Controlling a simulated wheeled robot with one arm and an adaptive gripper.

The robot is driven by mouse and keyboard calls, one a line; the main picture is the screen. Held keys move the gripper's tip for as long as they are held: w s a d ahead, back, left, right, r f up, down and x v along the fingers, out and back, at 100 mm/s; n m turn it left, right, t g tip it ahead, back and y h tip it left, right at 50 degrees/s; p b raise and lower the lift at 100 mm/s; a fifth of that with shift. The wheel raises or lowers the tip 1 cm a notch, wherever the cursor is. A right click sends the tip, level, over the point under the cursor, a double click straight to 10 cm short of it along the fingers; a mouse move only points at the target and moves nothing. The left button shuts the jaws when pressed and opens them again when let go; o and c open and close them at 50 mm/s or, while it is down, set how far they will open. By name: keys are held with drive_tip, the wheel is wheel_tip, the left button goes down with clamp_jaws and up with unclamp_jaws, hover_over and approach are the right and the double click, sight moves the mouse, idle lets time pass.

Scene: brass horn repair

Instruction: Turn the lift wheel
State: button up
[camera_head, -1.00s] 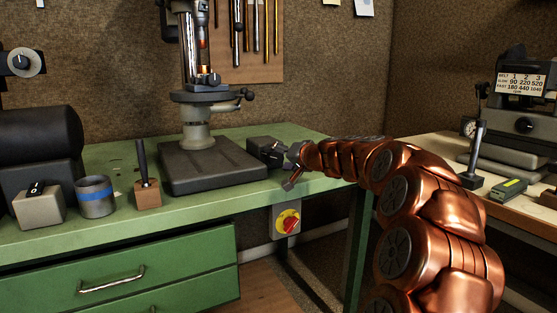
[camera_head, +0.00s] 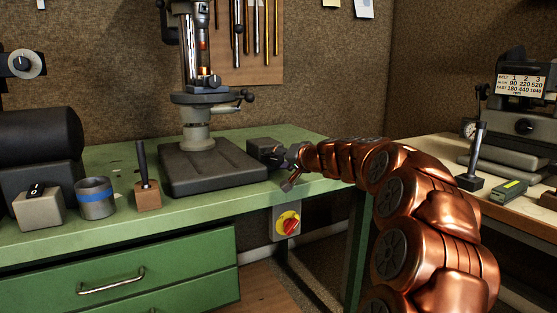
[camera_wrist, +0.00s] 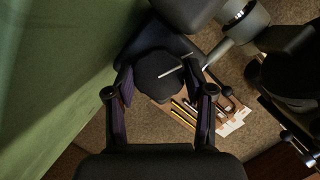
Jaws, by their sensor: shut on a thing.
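The lift wheel (camera_wrist: 158,76) is a dark, many-sided knob with a white line across its face. It sits between the two fingers of my gripper (camera_wrist: 166,86) in the wrist view, and the gripper is shut on it. In the head view, my gripper (camera_head: 287,165) is at the dark box (camera_head: 264,150) beside the drill press base (camera_head: 212,165), on the right part of the green bench. The wheel itself is mostly hidden there by my gripper.
The green bench (camera_head: 110,229) carries a grey can (camera_head: 96,201), a wooden block with a dark handle (camera_head: 147,195) and a grey switch box (camera_head: 38,209) at left. A red and yellow switch (camera_head: 288,224) hangs below the front edge. A second table (camera_head: 520,213) stands at right.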

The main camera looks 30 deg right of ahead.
drive_tip(key=m+t+y+p, duration=0.1)
drive_tip(key=m+p, duration=0.1)
drive_tip(key=m, duration=0.1)
drive_tip(key=shift+m, duration=0.3)
drive_tip(key=shift+d+f+m+t+y+p, duration=0.15)
drive_tip(key=shift+m+y+p, duration=0.15)
drive_tip(key=shift+m, duration=0.35)
drive_tip(key=shift+a+m+t+y+p, duration=0.1)
drive_tip(key=shift+m+t+y+p, duration=0.1)
drive_tip(key=shift+m+p, duration=0.3)
drive_tip(key=shift+d+f+m+t+y+p, duration=0.15)
drive_tip(key=shift+m+y+p, duration=0.1)
drive_tip(key=shift+m, duration=0.5)
drive_tip(key=shift+a, duration=0.1)
drive_tip(key=o, duration=1.1)
drive_tip(key=shift+o, duration=0.2)
